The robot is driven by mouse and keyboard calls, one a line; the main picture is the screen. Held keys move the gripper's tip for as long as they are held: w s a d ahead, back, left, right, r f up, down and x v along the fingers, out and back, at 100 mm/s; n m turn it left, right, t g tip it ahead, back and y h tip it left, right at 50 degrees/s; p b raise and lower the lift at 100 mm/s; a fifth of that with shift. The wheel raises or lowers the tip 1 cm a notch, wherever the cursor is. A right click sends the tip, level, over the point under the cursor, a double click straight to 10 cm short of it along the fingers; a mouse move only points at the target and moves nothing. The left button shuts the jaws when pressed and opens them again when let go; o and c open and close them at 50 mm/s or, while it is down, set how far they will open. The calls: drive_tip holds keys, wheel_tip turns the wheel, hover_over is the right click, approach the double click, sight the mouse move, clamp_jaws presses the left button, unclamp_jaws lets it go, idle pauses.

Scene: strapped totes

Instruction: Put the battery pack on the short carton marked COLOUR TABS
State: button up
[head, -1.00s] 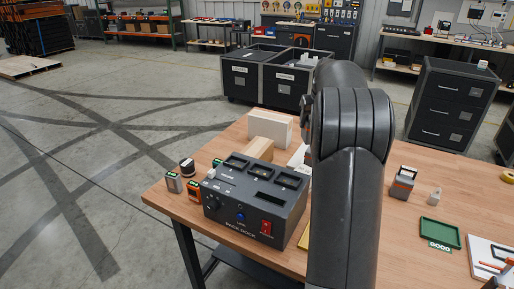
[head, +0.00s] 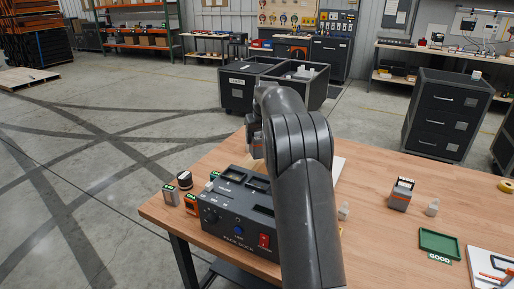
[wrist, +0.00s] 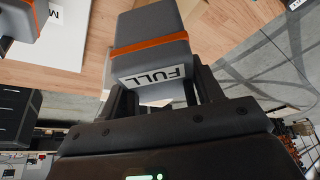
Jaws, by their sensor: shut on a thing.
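The battery pack (wrist: 152,32) is a grey block with an orange band and a white FULL label. My gripper (wrist: 163,92) is shut on it, with a finger on each side. In the head view the pack (head: 257,149) shows partly beside my arm, behind the pack dock. My arm hides most of the area where the cartons stand. I cannot read a COLOUR TABS marking, nor tell whether the pack touches a carton.
The dark pack dock (head: 240,217) stands at the table's front left, with small orange and grey devices (head: 191,203) beside it. Another grey and orange pack (head: 400,195) stands right of my arm. A green GOOD tray (head: 440,242) lies front right.

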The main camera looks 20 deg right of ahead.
sight(257, 147)
drive_tip(key=shift+w+a+f, duration=0.2)
drive_tip(key=shift+w+a, duration=0.1)
drive_tip(key=shift+f, duration=1.9)
drive_tip(key=shift+f, duration=0.1)
drive_tip(key=o, duration=1.6)
drive_tip(key=shift+f, duration=0.15)
drive_tip(key=shift+o, duration=0.2)
